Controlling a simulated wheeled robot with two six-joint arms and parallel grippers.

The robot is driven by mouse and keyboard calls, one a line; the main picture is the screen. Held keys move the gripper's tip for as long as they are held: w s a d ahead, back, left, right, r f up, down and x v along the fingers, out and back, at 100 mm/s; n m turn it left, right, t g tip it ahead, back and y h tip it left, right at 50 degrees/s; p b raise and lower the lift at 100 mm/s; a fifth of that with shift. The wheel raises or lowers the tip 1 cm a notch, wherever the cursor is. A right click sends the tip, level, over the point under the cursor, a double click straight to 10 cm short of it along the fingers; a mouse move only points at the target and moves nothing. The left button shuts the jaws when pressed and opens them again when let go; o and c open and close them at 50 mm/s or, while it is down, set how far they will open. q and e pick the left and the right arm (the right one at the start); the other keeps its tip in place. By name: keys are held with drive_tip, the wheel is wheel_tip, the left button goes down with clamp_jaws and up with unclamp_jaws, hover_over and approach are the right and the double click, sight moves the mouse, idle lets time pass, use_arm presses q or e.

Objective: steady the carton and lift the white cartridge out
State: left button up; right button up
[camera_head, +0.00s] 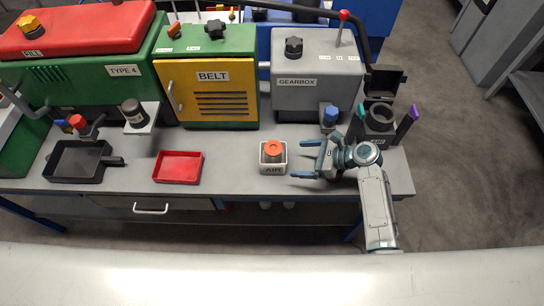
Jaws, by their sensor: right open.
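A small white carton (264,168) marked AIR stands upright on the grey bench near its front edge. A round orange top (273,148) with a darker centre fills its opening. I cannot see a white body below this top, as the carton walls hide whatever is inside. My right gripper (296,159) is open, just to the right of the carton, with its blue fingers pointing left at it. The fingers look empty and apart from the carton. My left gripper is not in view.
An empty-looking red tray (178,167) lies left of the carton, and a black pan (80,163) lies further left. A yellow BELT cabinet (208,92) and grey GEARBOX housing (318,84) stand behind. A dark holder (379,123) stands right. The bench (232,165) between tray and carton is clear.

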sight(280, 158)
drive_tip(key=b+x, duration=0.5)
drive_tip(key=x, duration=0.1)
drive_tip(key=shift+a+f+b, duration=0.2)
drive_tip(key=shift+f+b, duration=0.1)
drive_tip(key=shift+b, duration=0.05)
drive_tip(key=shift+w+a+f+p, duration=0.1)
drive_tip(key=shift+w+a+p, duration=0.2)
drive_tip(key=shift+a+p, duration=0.4)
drive_tip(key=shift+x, duration=0.9)
drive_tip(key=c, duration=0.4)
